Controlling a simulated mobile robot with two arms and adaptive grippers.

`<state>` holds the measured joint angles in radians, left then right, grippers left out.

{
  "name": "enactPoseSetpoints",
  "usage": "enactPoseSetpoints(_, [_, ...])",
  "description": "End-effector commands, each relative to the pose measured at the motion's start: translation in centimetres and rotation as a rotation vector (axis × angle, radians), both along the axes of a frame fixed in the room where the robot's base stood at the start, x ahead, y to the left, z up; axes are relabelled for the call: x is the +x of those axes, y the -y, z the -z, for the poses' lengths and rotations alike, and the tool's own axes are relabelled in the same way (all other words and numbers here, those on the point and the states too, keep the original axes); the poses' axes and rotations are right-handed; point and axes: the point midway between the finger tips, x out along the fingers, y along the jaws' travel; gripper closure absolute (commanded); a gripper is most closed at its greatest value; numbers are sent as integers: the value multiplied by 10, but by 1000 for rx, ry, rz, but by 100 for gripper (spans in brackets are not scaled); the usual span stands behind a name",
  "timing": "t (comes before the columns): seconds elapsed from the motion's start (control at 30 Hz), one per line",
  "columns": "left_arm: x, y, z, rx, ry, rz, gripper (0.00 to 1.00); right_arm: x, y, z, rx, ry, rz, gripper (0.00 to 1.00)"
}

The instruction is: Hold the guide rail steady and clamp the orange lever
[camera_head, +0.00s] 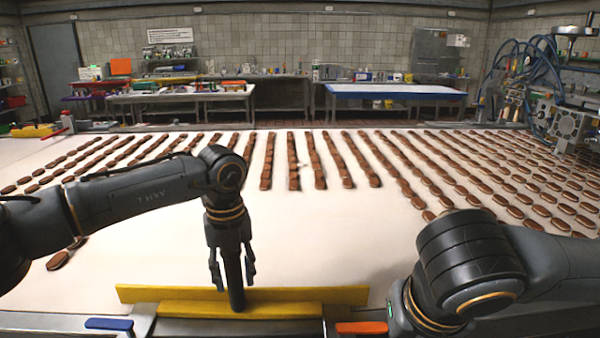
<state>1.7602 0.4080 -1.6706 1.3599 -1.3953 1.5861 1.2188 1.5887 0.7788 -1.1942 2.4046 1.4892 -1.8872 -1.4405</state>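The yellow guide rail (330,295) lies across the near edge of the white conveyor, with a second yellow bar along its front. My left gripper (234,283) points down over the rail's middle. Its two outer fingers stand apart on either side of a dark upright post (236,290), whose lower end overlaps the rail. I cannot tell whether the post is part of the gripper or whether anything touches the rail. The orange lever (362,328) lies flat at the bottom edge, right of the rail's front bar. My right arm is beside it; its gripper is out of view.
A blue lever (108,324) lies at the bottom left. Rows of brown sandwich biscuits (320,165) cover the far conveyor (330,235), which is bare near the rail. A machine with blue hoses (565,120) stands at the right. Worktables (395,90) stand behind.

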Motion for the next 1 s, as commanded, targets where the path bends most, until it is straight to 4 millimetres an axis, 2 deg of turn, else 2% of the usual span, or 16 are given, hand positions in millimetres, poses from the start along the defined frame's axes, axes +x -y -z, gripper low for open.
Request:
enactPoseSetpoints(0.43, [0, 0, -5, 0, 2, 0, 42, 0, 0, -3, 0, 0, 0, 100])
enactPoseSetpoints(1.0, [1, 0, -61, 0, 2, 0, 42, 0, 0, -36, 0, 0, 0, 100])
